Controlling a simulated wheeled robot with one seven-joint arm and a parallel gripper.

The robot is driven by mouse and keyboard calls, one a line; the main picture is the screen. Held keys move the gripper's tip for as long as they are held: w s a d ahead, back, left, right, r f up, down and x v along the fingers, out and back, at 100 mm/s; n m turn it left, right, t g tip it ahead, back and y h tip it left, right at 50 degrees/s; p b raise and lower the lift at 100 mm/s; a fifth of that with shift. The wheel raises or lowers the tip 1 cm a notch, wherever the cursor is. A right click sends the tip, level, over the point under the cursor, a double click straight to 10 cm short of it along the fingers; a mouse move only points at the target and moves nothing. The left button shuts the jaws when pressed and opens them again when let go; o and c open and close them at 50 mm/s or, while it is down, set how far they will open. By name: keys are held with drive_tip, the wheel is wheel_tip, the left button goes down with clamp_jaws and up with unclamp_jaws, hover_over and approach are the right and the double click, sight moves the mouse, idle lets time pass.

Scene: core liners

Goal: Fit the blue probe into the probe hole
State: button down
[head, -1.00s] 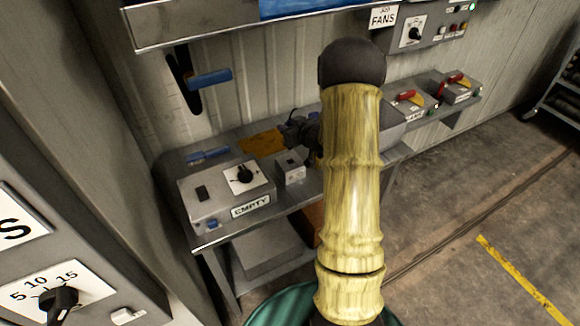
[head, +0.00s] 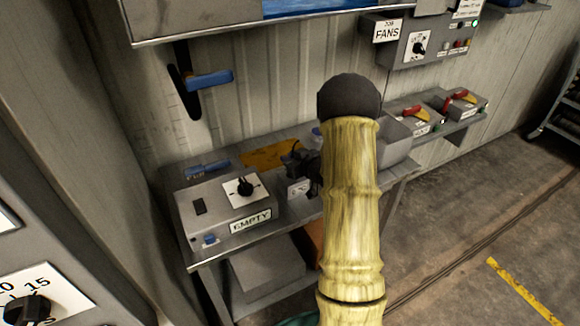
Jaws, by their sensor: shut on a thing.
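My gripper (head: 303,163) is dark and partly hidden behind my own yellow arm. It is low over the bench, right above a small grey box (head: 298,188) with a label on its front. The gripper is shut on the blue probe, but its jaws and the held part are too small and dark to make out. A bit of blue (head: 316,133) shows just above the gripper; I cannot tell whether it belongs to the probe. The top of the small box, where a dark opening showed earlier, is now covered by the gripper, so the probe's fit cannot be seen.
A grey box marked EMPTY (head: 225,208) with a black knob stands left on the bench (head: 285,221). A blue-handled item (head: 207,169) and an orange sheet (head: 268,154) lie behind. A blue-handled wall lever (head: 209,79) hangs above. Boxes with red handles (head: 412,114) stand right.

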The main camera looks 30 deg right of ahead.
wheel_tip(320, 180, down, 2)
drive_tip(key=shift+f+b, duration=0.15)
drive_tip(key=shift+b, duration=0.3)
drive_tip(key=c, duration=1.4)
unclamp_jaws()
